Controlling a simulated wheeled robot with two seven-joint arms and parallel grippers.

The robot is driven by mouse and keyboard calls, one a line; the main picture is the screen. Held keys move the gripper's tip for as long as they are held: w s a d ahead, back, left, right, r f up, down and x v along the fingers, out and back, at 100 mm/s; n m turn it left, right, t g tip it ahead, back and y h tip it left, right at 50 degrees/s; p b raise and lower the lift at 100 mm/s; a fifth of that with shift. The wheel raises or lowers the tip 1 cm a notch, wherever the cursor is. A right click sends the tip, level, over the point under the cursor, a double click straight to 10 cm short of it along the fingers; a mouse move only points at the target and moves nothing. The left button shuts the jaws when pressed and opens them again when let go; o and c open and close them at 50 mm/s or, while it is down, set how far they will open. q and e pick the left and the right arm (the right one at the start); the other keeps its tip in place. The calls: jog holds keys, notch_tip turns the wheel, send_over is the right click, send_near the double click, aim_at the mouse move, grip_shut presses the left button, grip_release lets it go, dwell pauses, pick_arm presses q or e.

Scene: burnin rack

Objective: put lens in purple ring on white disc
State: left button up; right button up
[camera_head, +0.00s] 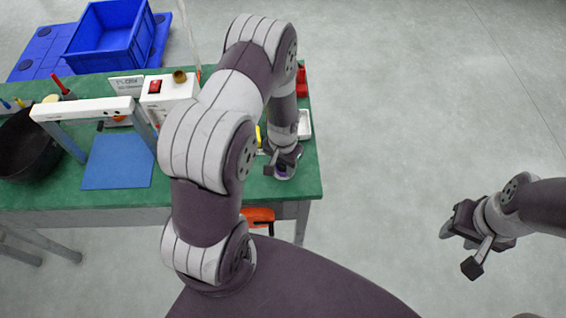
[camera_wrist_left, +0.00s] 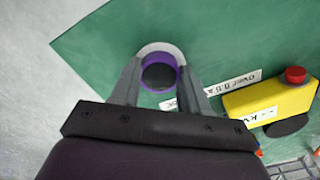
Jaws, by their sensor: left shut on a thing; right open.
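The lens in the purple ring (camera_wrist_left: 159,72) is between the two fingers of my left gripper (camera_wrist_left: 160,84), with a dark round middle inside a purple rim. My left gripper is shut on it; in the head view the gripper (camera_head: 283,167) is low over the right end of the green table. The white disc (camera_wrist_left: 160,47) shows as a pale arc beyond the ring, mostly hidden behind it and the fingers. I cannot tell whether the ring touches the disc. My right gripper (camera_head: 461,249) is open and empty over the floor, clear of the table.
A yellow box with a red button (camera_wrist_left: 272,100) and a printed label strip (camera_wrist_left: 233,83) lie near the left gripper. On the green table (camera_head: 60,205) are a blue mat (camera_head: 117,165), a black bowl (camera_head: 24,150) and a white switch box (camera_head: 168,92).

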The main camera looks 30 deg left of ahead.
pick_arm(q)
jog(key=o, duration=1)
jog(key=shift+w+f, duration=0.1)
